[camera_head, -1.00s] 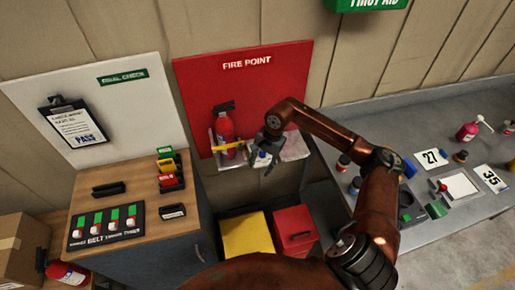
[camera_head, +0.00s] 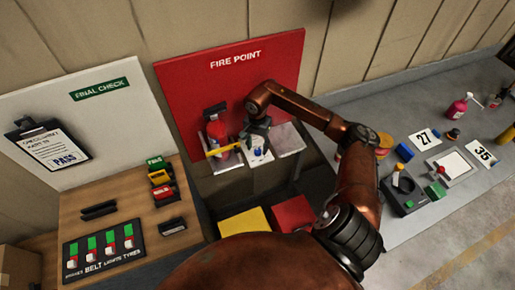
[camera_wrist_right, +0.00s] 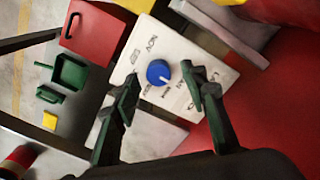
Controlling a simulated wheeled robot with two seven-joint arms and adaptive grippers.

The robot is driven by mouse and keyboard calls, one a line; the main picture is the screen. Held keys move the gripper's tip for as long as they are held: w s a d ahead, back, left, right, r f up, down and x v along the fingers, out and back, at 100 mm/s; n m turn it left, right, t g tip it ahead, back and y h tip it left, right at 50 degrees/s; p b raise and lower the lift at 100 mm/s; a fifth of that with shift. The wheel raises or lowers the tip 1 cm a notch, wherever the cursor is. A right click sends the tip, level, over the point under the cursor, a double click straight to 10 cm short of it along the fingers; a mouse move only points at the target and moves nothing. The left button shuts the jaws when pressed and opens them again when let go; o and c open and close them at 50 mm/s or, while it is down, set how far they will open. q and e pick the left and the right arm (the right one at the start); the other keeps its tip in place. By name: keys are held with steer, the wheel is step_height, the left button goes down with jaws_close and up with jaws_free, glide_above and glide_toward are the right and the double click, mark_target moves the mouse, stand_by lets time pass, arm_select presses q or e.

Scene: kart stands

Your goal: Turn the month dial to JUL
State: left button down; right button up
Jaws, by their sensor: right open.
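The month dial is a blue knob (camera_wrist_right: 158,73) on a white plate (camera_wrist_right: 150,125) with dark lettering around it. A white pointer mark sits on the knob's lower right side; the labels are tilted and too blurred to read surely. In the head view the plate (camera_head: 262,160) lies on the shelf below the red fire point board. My right gripper (camera_head: 259,143) is just above it. In the right wrist view my right gripper (camera_wrist_right: 163,90) is open, its dark green fingers to either side of the knob and apart from it. My left gripper is out of view.
A red extinguisher (camera_head: 217,134) with a yellow bar (camera_head: 225,149) stands left of the plate. The red fire point board (camera_head: 235,85) rises behind. Yellow (camera_head: 243,222) and red (camera_head: 292,213) boxes sit below. A grey bench (camera_head: 420,215) with several items is at right.

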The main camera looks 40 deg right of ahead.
steer(key=shift+f, duration=0.95)
steer(key=shift+c, duration=0.3)
steer(key=shift+s, duration=0.1)
steer(key=c, duration=0.6)
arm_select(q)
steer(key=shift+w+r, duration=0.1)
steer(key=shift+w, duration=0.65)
arm_select(e)
jaws_close()
